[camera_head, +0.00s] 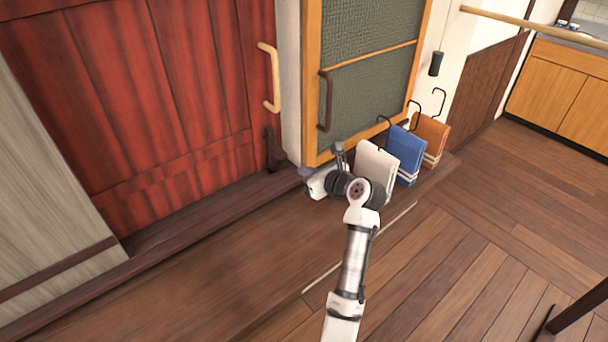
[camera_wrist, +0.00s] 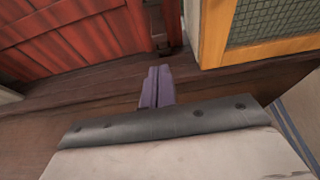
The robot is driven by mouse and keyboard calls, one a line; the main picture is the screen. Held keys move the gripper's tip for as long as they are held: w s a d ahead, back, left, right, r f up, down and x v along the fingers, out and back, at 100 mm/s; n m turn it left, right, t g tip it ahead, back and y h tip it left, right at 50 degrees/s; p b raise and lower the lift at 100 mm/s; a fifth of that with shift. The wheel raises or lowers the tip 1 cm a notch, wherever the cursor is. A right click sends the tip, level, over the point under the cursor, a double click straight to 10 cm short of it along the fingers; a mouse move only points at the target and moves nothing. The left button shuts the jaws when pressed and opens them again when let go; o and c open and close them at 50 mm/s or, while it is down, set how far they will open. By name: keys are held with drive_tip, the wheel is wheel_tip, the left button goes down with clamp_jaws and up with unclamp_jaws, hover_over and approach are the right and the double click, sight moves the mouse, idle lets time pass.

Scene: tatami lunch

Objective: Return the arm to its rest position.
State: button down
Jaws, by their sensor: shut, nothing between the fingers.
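My arm reaches from the bottom of the head view toward the raised wooden step below the doors. My gripper (camera_head: 304,172) is at its far end, low and close to the foot of the orange door frame. In the wrist view its purple fingers (camera_wrist: 159,72) are together, with nothing between them. They point toward the red door and the corner post. The pale hand body fills the bottom of the wrist view. In the head view my wrist partly covers the fingers.
A red door (camera_head: 130,75) with a pale handle is at left; an orange-framed door (camera_head: 312,80) is beside it. Cream (camera_head: 377,168), blue (camera_head: 405,153) and orange (camera_head: 432,136) hooked items stand close right of my wrist. The wooden floor (camera_head: 480,215) at right is mostly clear.

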drive_tip(key=shift+s+d, duration=0.2)
drive_tip(key=shift+s, duration=0.1)
drive_tip(key=shift+w, duration=0.1)
drive_tip(key=shift+a, duration=0.1)
